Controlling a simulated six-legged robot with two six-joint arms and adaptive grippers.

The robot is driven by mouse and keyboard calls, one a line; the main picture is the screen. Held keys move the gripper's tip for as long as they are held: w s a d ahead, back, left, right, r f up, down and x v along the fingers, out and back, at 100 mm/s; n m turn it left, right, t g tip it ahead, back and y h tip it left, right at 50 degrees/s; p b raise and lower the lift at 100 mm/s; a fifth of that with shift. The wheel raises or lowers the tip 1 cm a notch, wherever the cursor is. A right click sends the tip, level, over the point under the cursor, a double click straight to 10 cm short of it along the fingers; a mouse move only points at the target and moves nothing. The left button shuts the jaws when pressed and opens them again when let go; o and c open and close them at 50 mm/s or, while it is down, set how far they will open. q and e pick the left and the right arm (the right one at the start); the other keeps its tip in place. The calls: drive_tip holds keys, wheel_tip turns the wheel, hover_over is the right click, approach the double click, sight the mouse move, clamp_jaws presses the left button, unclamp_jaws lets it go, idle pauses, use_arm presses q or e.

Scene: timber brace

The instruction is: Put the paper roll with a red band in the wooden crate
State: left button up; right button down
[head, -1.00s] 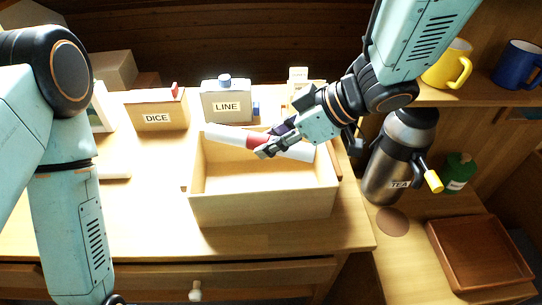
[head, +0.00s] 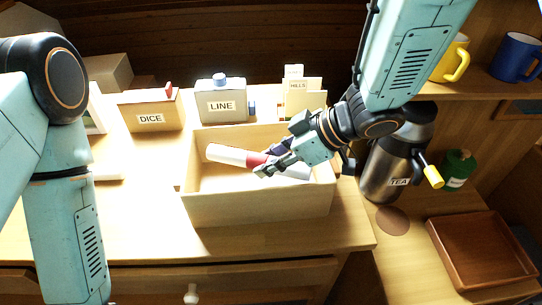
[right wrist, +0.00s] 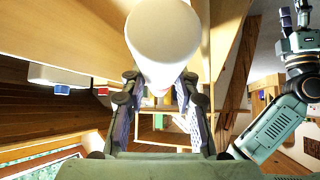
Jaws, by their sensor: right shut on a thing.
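The white paper roll with a red band (head: 228,154) lies roughly level inside the outline of the open wooden crate (head: 255,207) in the head view. My right gripper (head: 268,164) is shut on the roll around its red band. I cannot tell whether the roll touches the crate's floor. In the right wrist view the roll's white end (right wrist: 165,45) sits between the fingers. My left arm shows at the left of the head view; its gripper is out of the picture.
The DICE box (head: 151,112), the LINE box (head: 222,100) and a HILLS box (head: 303,97) stand behind the crate. A TEA flask (head: 385,165) stands to the right, near a brown tray (head: 481,250). The tabletop left of the crate is mostly clear.

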drive_tip(key=shift+w+a+f, duration=0.1)
drive_tip(key=shift+a+f, duration=0.15)
drive_tip(key=shift+f, duration=0.05)
drive_tip(key=c, duration=1.4)
unclamp_jaws()
drive_tip(key=o, duration=0.4)
drive_tip(key=shift+d, duration=0.25)
drive_tip(key=shift+a, duration=0.15)
drive_tip(key=shift+r, duration=0.2)
drive_tip(key=p+v, duration=0.4)
drive_tip(key=v, duration=0.7)
drive_tip(key=shift+a+r, duration=0.1)
drive_tip(key=shift+r, duration=0.25)
drive_tip(key=shift+s+d+r+p, duration=0.2)
drive_tip(key=shift+d+r+p, duration=0.2)
drive_tip(key=shift+d, duration=0.1)
